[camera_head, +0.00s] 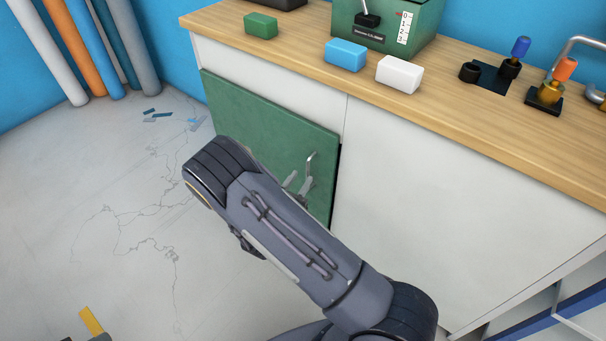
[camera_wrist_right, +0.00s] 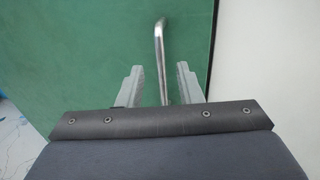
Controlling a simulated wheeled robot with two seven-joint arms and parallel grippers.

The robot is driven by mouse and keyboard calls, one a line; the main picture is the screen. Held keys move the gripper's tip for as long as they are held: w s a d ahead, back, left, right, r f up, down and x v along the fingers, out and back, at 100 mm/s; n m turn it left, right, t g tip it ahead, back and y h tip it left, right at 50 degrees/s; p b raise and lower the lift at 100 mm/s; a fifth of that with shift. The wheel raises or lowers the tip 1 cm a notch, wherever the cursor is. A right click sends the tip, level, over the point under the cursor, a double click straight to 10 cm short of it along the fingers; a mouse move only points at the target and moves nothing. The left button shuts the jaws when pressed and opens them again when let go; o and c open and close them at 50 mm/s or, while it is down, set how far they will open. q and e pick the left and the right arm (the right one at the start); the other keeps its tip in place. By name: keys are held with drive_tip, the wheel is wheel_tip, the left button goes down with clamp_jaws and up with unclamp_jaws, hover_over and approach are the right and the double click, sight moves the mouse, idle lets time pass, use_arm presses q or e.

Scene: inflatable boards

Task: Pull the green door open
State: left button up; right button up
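The green door (camera_head: 262,120) is the left front of the cabinet under the wooden counter. It also fills much of the right wrist view (camera_wrist_right: 80,50). Its metal bar handle (camera_head: 310,160) is near the door's right edge. In the right wrist view the handle (camera_wrist_right: 159,45) stands between the two grey fingers. My right gripper (camera_head: 299,180) is open around the handle, with a gap visible on both sides. My right forearm hides the lower part of the door. A dark strip shows along the door's right edge; I cannot tell how far it is ajar. My left gripper is not in view.
A white cabinet panel (camera_head: 440,200) is right of the door. The wooden counter (camera_head: 460,122) holds green, blue and white blocks, a green box and fittings. Rolls (camera_head: 85,50) stand against the wall at left. Cracked floor (camera_head: 90,200) is mostly clear, with blue scraps.

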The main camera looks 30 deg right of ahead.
drive_tip(key=x, duration=0.4)
clamp_jaws()
